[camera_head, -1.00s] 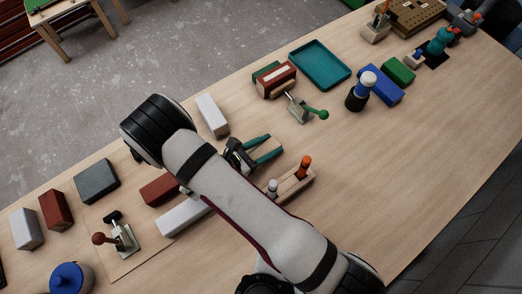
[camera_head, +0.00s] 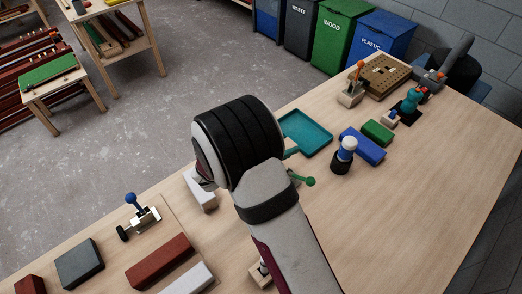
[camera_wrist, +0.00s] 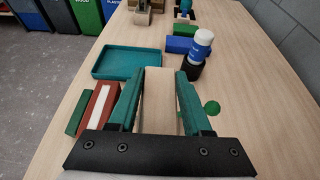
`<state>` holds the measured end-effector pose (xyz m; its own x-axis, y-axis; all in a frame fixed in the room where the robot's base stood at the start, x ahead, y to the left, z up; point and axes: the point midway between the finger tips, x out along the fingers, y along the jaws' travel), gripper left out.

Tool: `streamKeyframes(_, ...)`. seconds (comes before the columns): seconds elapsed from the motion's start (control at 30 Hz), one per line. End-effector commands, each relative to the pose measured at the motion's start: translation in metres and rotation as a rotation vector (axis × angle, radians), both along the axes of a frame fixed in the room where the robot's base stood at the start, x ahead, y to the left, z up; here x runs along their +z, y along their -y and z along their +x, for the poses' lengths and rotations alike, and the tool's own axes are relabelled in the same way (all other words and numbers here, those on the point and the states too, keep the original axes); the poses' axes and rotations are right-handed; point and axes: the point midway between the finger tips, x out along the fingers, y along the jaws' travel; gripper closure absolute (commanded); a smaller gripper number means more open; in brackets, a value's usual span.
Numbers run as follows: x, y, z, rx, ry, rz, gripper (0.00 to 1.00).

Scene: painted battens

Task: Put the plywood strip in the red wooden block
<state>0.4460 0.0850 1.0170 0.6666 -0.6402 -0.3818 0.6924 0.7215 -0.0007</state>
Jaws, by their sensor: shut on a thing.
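My gripper (camera_wrist: 160,100) is shut on a pale plywood strip (camera_wrist: 159,100), which lies between its two teal fingers in the wrist view. In the wrist view, a red wooden block (camera_wrist: 92,118) with a white inset along its top lies just left of the left finger, apart from the strip. In the head view, my wrist hides the red block and most of the gripper. I cannot tell how high the strip is held above the table.
A teal tray (camera_wrist: 128,62) lies beyond the gripper. A green block (camera_wrist: 77,112) lies left of the red block. A green-handled clamp (camera_head: 306,181) is close on the right. A blue-and-white bottle (camera_head: 344,152) and blue block (camera_head: 362,146) stand farther right.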

Motion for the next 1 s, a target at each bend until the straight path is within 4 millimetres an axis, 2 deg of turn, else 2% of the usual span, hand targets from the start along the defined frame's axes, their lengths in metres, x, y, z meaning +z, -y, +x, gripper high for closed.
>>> streamKeyframes(0.03, 0.009, 0.017, 0.018, -0.014, 0.004, 0.003, 1.0)
streamKeyframes(0.13, 0.026, 0.044, 0.046, -0.019, 0.004, 0.002, 1.0)
streamKeyframes(0.2, 0.033, 0.058, 0.058, -0.021, 0.002, 0.001, 1.0)
streamKeyframes(0.3, 0.035, 0.062, 0.067, -0.02, -0.001, -0.001, 1.0)
streamKeyframes(0.37, 0.028, 0.051, 0.072, -0.018, -0.002, -0.001, 1.0)
streamKeyframes(0.6, -0.017, -0.019, 0.093, -0.018, -0.002, -0.001, 1.0)
streamKeyframes(0.7, -0.028, -0.036, 0.098, -0.019, -0.002, 0.0, 1.0)
streamKeyframes(0.77, -0.032, -0.042, 0.1, -0.019, -0.002, 0.0, 1.0)
streamKeyframes(0.9, -0.059, -0.045, 0.1, -0.02, -0.005, -0.002, 1.0)
streamKeyframes(1.0, -0.071, -0.045, 0.101, -0.021, -0.003, 0.0, 1.0)
